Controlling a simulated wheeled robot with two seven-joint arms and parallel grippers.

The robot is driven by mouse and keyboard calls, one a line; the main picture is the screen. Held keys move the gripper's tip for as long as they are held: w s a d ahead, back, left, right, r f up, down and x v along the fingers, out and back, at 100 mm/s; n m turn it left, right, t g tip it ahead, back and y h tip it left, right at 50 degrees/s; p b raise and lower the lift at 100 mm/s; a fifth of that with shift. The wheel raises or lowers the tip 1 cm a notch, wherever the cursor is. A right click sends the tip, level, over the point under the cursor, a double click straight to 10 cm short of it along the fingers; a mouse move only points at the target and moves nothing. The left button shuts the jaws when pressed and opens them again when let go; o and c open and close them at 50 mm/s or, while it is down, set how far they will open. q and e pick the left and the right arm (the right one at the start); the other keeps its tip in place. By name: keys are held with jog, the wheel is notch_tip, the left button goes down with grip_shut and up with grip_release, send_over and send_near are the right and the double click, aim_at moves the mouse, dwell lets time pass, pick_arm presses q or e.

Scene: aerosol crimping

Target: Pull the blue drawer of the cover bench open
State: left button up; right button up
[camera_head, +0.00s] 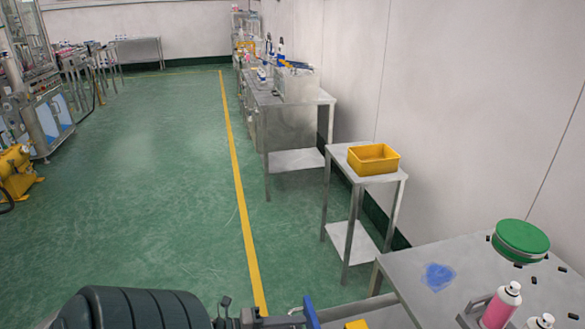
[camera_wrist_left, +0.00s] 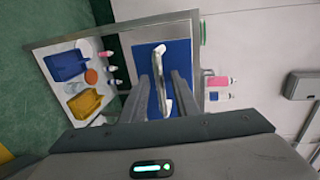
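The blue drawer front (camera_wrist_left: 178,48) of the cover bench faces my left wrist camera, with a pale bar handle (camera_wrist_left: 161,72) across it. In the head view, only a narrow blue edge (camera_head: 311,313) shows at the bottom, seemingly the same drawer front. My left gripper (camera_wrist_left: 165,82) points at the front, with one finger on each side of the handle. The fingers are parted, and a gap shows beside the bar; contact is unclear. The left gripper also shows at the bottom of the head view (camera_head: 292,318). My right gripper is not in view.
A grey bench (camera_head: 400,270) at right carries a green round lid (camera_head: 520,238), a pink can (camera_head: 500,306) and small dark pieces. A yellow bin (camera_head: 373,159) stands on a small table behind. Green floor left of the yellow line is mostly clear.

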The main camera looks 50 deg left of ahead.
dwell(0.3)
